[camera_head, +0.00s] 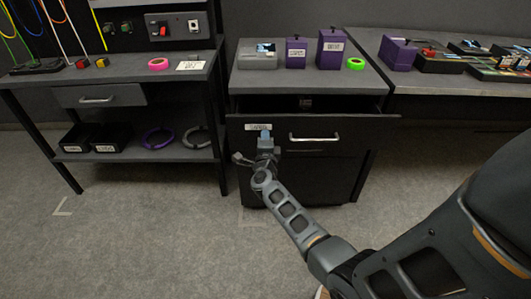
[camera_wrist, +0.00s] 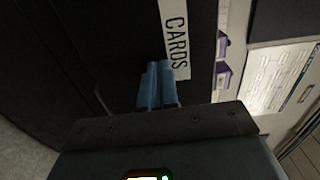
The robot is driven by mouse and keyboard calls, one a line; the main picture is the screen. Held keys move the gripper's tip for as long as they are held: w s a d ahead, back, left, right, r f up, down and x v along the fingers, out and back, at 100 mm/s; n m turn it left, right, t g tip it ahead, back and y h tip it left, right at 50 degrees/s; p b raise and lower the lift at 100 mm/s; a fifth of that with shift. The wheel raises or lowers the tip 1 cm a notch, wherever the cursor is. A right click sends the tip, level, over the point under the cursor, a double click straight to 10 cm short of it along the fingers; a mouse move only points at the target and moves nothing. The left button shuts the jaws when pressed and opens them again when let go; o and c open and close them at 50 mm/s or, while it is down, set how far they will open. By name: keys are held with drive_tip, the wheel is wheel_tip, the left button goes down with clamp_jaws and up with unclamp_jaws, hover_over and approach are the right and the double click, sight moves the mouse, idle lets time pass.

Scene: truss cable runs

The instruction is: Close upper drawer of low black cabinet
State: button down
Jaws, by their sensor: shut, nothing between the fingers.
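The low black cabinet (camera_head: 337,178) stands in the middle of the head view with a grey top. Its upper drawer (camera_head: 352,137) is pulled partly out, and its open inside shows behind the front panel. The drawer front has a silver bar handle (camera_head: 314,138) and a white label at its left, which reads "CARDS" in the wrist view (camera_wrist: 174,35). My gripper (camera_head: 265,133) is at the left part of the drawer front, just below the label. Its blue fingertips (camera_wrist: 158,75) are shut together and empty, close to the panel. I cannot tell whether they touch it.
A small item (camera_head: 306,103) lies in the drawer. A workbench (camera_head: 120,82) with a shelf is at left, another bench (camera_head: 440,84) at right. The floor in front is clear.

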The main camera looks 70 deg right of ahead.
drive_tip(key=b+x, duration=0.6)
drive_tip(key=x, duration=0.6)
drive_tip(key=shift+w+d+f, duration=0.1)
drive_tip(key=shift+w+d, duration=0.05)
drive_tip(key=shift+d, duration=0.15)
drive_tip(key=shift+w+d, duration=0.25)
drive_tip(key=shift+d, duration=0.25)
drive_tip(key=shift+w+d+r, duration=0.1)
drive_tip(key=shift+d+r, duration=0.05)
drive_tip(key=shift+r, duration=0.15)
drive_tip(key=shift+b, duration=0.3)
